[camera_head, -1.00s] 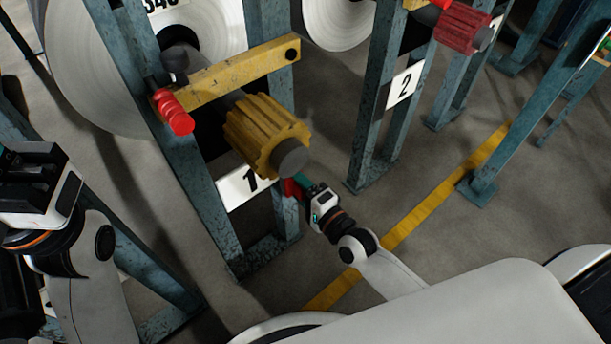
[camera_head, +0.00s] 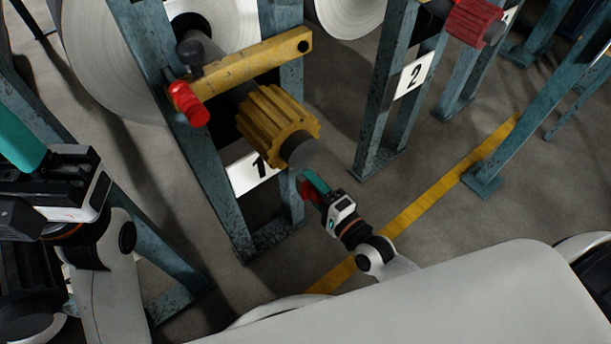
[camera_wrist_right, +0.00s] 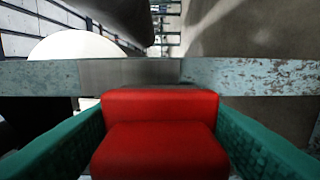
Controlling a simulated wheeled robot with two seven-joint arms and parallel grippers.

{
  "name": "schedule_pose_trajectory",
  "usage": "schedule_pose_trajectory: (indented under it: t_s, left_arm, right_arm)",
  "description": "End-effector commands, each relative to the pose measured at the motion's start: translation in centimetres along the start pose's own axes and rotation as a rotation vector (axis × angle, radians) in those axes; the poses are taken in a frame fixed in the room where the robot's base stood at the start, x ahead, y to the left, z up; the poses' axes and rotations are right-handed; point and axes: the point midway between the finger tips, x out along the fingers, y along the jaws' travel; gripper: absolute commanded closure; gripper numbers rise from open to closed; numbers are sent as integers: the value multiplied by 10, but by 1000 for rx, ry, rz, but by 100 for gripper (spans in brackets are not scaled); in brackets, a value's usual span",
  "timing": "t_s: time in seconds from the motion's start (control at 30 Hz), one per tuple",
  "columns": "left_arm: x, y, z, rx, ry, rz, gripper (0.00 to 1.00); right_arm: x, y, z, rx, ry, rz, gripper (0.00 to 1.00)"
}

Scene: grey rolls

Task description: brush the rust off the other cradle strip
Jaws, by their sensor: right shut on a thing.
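My right gripper (camera_head: 313,186) is shut on a red brush block (camera_wrist_right: 160,138). In the right wrist view its teal fingers press on both sides of the block; any bristles are hidden. In that view a horizontal teal rail (camera_wrist_right: 250,75) crosses beyond the block, with rusty speckles at right. A plain grey-brown strip (camera_wrist_right: 125,73) shows on its middle; I cannot tell how much rust is on it, nor whether the brush touches it. In the head view the brush is below the end of the yellow fluted hub (camera_head: 278,122). My left gripper (camera_head: 22,140) is at the left edge, its jaw opening unclear.
A yellow bar (camera_head: 245,68) with a red handle (camera_head: 188,103) crosses the teal stand above the hub. A large pale roll (camera_head: 100,60) is behind. Stand 2 (camera_head: 398,90) is to the right. Open floor with a yellow line (camera_head: 430,205) lies between stands.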

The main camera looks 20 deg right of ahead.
Motion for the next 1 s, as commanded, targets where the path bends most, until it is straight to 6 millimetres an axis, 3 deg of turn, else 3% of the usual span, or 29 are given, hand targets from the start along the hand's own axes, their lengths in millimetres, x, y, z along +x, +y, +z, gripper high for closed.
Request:
schedule_pose_trajectory:
  t_s: [0.13, 0.53, 0.8, 1.0]
  left_arm:
    - [-4, 0, -3, -2, 21, 4, 64]
    - [-5, 0, -3, -3, 28, 8, 64]
    - [0, 1, 1, -3, 13, 12, 64]
    - [-7, 1, 0, -5, 38, 22, 64]
  right_arm:
    - [-10, 1, 0, 0, 0, 0, 65]
    - [-13, 0, 0, 0, 0, 0, 65]
    - [-35, 1, 0, 0, 0, -1, 65]
    - [-41, 0, 0, 0, 0, 0, 65]
